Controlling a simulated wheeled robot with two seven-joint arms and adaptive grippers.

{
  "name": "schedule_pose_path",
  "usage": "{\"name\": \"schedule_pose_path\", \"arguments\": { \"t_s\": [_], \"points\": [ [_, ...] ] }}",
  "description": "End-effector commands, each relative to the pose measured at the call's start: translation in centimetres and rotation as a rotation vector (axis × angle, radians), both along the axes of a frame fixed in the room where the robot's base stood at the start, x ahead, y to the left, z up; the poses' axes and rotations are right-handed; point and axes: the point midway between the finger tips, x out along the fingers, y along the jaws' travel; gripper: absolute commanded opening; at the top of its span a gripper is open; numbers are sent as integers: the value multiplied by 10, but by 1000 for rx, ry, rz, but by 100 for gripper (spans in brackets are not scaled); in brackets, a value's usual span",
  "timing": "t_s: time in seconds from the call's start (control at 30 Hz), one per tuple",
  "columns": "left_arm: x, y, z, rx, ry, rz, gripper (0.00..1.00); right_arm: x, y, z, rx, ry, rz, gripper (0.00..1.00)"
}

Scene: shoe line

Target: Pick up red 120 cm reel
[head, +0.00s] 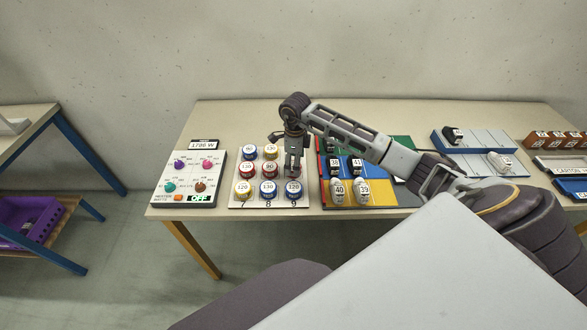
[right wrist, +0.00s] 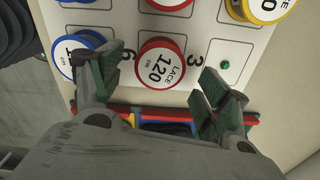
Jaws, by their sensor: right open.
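The red reel labelled LACE 120 cm (right wrist: 160,64) sits on the white reel board (right wrist: 208,20) beside the number 6. My right gripper (right wrist: 163,85) is open, with one green-padded finger on each side of this reel in the right wrist view. Neither finger is visibly closed on it. In the head view my right gripper (head: 293,172) is over the right column of the board (head: 235,205) and hides much of that reel. My left gripper is not in view.
A blue reel (right wrist: 72,52) lies close beside the left finger in the right wrist view. The control panel (head: 190,172) and the coloured shoe mat (head: 385,190) flank the board.

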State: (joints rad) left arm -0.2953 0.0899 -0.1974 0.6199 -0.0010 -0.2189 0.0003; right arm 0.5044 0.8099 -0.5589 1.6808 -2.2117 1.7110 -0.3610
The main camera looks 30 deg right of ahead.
Motion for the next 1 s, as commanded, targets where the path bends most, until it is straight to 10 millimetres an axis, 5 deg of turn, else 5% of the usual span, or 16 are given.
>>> {"name": "schedule_pose_path", "arguments": {
  "t_s": [0.3,0.77,1.0],
  "points": [
    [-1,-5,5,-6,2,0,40,-1,1,-27,1,1,0,76],
    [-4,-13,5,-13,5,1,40,-1,1,-28,0,0,0,76],
    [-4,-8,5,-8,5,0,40,-1,1,-28,0,0,0,49]
  ]
}}
